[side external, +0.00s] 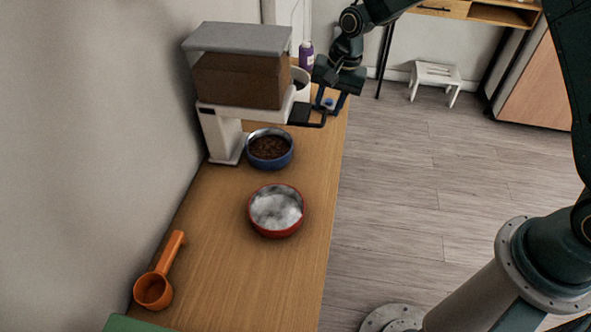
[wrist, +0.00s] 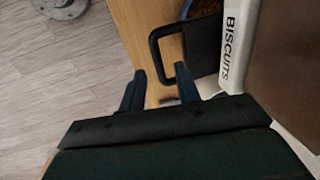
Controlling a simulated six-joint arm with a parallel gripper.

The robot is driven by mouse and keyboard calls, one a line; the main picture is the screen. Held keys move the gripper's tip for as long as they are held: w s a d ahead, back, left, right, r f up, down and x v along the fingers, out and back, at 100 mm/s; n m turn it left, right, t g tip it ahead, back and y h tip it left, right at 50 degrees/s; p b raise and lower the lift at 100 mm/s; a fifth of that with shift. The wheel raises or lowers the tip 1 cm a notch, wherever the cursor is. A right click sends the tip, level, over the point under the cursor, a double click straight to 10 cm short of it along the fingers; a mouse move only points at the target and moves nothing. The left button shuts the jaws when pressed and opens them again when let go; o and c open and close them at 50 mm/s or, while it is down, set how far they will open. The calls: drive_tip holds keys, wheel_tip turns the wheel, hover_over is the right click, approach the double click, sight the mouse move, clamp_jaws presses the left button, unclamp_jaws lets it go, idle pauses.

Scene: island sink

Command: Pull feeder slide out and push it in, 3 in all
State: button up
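The feeder (side external: 240,65) has a grey lid, a brown see-through hopper and a white body marked "BISCUITS", and stands against the wall at the counter's far end. Its slide has a black loop handle (side external: 322,120) sticking out over the counter's right side. In the wrist view the loop (wrist: 157,58) lies ahead of my fingers, its outer bar between their tips. My gripper (side external: 329,101) is open just behind the handle; the wrist view also shows the fingers apart (wrist: 160,72). I cannot tell whether a finger touches the loop.
A blue bowl (side external: 270,160) of brown kibble sits below the feeder's front. A red bowl (side external: 265,231) with a silvery inside stands nearer, and an orange scoop (side external: 166,265) lies front left. A purple bottle (side external: 306,56) stands behind. The counter (side external: 225,280) has bare room.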

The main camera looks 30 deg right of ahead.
wheel_tip(320, 180, up, 13)
drive_tip(key=s+d, duration=0.1)
drive_tip(key=shift+s+d+f, duration=0.2)
drive_tip(key=shift+s+d, duration=0.2)
idle(0.3)
drive_tip(key=shift+f, duration=0.1)
clamp_jaws()
drive_tip(key=s+d+f+n+t, duration=0.1)
drive_tip(key=s+d+f+t, duration=0.1)
drive_tip(key=s+f+t, duration=0.4)
drive_tip(key=shift+s+f+n+h, duration=0.35)
drive_tip(key=shift+s+f, duration=0.55)
drive_tip(key=shift+s, duration=1.35)
